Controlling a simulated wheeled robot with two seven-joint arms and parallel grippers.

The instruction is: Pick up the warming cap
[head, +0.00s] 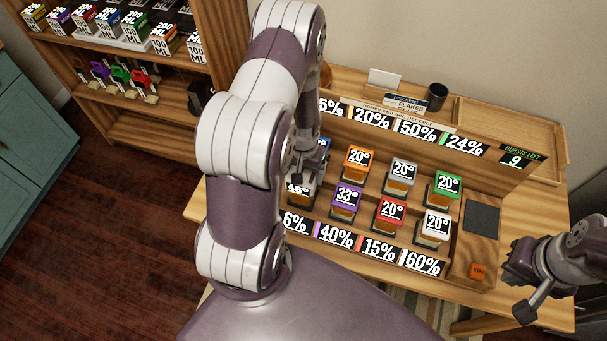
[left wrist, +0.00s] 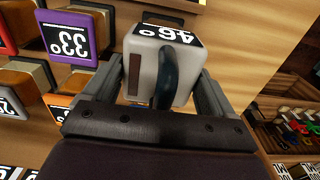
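A light grey block-shaped cap marked 46° (left wrist: 150,55), with a dark curved strip on its near side, stands between the fingers of my left gripper (left wrist: 160,85) in the left wrist view. The fingers lie along both its sides; I cannot tell whether they press on it. In the head view the left gripper (head: 302,172) hangs over this cap (head: 297,192) at the left end of the front row and partly hides it. My right gripper (head: 515,265) is off to the right, away from the caps; its opening is unclear.
Beside it stand a purple 33° cap (head: 347,199), a red 20° cap (head: 390,212) and a white 20° cap (head: 434,228). Behind are orange (head: 357,162), grey (head: 400,176) and green (head: 444,187) 20° caps. A small orange block (head: 478,271) lies at the right.

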